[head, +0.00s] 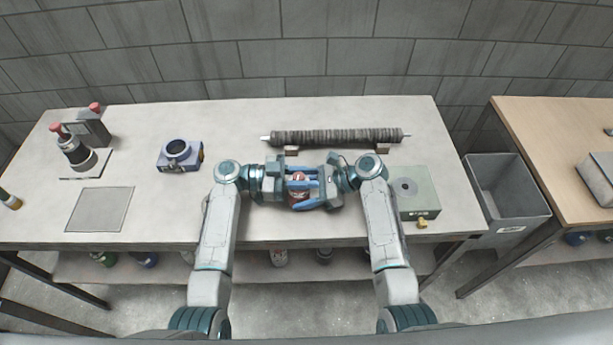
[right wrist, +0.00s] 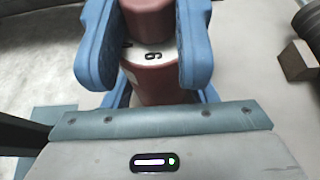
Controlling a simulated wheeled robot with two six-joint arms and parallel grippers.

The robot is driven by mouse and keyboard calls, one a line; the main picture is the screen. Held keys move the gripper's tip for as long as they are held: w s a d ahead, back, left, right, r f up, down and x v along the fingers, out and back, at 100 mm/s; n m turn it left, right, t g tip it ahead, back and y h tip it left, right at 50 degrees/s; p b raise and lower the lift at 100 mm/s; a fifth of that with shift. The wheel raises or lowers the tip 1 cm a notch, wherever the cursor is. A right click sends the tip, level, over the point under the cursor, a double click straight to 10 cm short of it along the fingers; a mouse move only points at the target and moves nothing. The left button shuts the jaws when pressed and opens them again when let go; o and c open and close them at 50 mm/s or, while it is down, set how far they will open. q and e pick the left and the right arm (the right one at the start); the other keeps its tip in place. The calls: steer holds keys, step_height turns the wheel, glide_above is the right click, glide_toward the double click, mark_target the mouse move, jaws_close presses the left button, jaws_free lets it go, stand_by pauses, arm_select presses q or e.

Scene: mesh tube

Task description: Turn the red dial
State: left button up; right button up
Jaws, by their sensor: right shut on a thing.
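The red dial (head: 299,190) is between my two grippers above the middle of the table, mostly covered by blue fingers. In the right wrist view it shows as a dark red cylinder (right wrist: 152,75) with a white ring bearing black marks, and a red knob (right wrist: 148,18) beyond the ring. My left gripper (head: 297,185) reaches in from the left with its fingers around the dial; whether they press on it is unclear. My right gripper (head: 303,194) comes from the right and is shut on the dial. The fingers of both grippers overlap.
A dark ribbed tube (head: 335,136) lies on supports behind the grippers. A blue device with a ring (head: 180,155) and a black-and-red apparatus (head: 75,150) stand left. A green box (head: 418,190) sits right, near a grey bin (head: 508,190). A flat grey plate (head: 100,209) lies front left.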

arm_select(q)
steer(key=m+g, duration=0.2)
steer(key=g, duration=0.1)
steer(key=shift+s+g+y, duration=0.1)
steer(key=shift+g+y, duration=0.2)
steer(key=shift+s+a+m+g+y, duration=0.15)
steer(key=shift+m+g+y, duration=0.1)
steer(key=shift+m+g, duration=0.45)
steer(key=shift+s+m+g+y, duration=0.1)
steer(key=shift+m+g+y, duration=0.15)
steer(key=shift+m+g, duration=0.4)
steer(key=o, duration=1)
steer(key=v, duration=0.7)
steer(key=shift+w+a, duration=0.2)
steer(key=shift+w, duration=0.05)
